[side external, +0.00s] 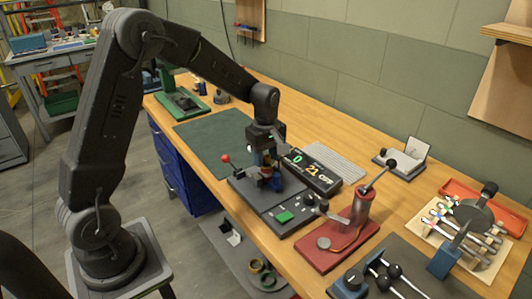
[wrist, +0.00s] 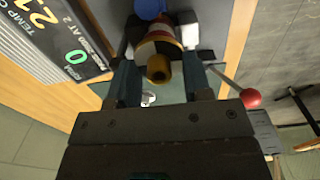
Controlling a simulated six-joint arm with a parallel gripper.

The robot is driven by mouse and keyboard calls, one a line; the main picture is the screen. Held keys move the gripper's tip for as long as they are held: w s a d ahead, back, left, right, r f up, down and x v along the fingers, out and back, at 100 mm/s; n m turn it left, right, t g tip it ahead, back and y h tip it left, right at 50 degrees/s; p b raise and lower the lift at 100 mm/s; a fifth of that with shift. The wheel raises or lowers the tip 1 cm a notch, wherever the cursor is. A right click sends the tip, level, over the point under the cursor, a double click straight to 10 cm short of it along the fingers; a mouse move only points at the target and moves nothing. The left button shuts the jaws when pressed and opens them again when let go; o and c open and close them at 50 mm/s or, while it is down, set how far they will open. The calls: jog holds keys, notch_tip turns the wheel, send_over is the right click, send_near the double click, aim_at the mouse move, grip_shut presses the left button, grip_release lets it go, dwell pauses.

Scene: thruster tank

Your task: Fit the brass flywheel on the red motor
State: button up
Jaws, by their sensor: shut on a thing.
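My gripper (wrist: 162,32) is shut on the brass flywheel (wrist: 158,69), whose hub end faces the wrist camera between the two fingers. A red and pale band shows just behind the brass; I cannot tell clearly whether this is the red motor or whether the flywheel touches it. A blue round part (wrist: 150,8) lies beyond, at the top edge. In the side view my gripper (side external: 266,175) is low over the dark test unit (side external: 250,196), and its fingers hide most of what it holds. Small red and blue patches show around the fingertips there.
A lever with a red ball (side external: 226,158) stands left of my gripper. A display (side external: 308,171) reading 0 and 21 stands close on the right. A red lever press (side external: 350,225) and a green button (side external: 284,217) are nearer the front. The green mat (side external: 215,138) is clear.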

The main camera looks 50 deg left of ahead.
jog(key=o, duration=1)
jog(key=shift+w, duration=0.1)
jog(key=r, duration=1.3)
jog(key=shift+s+r, duration=0.2)
jog(key=shift+r, duration=0.2)
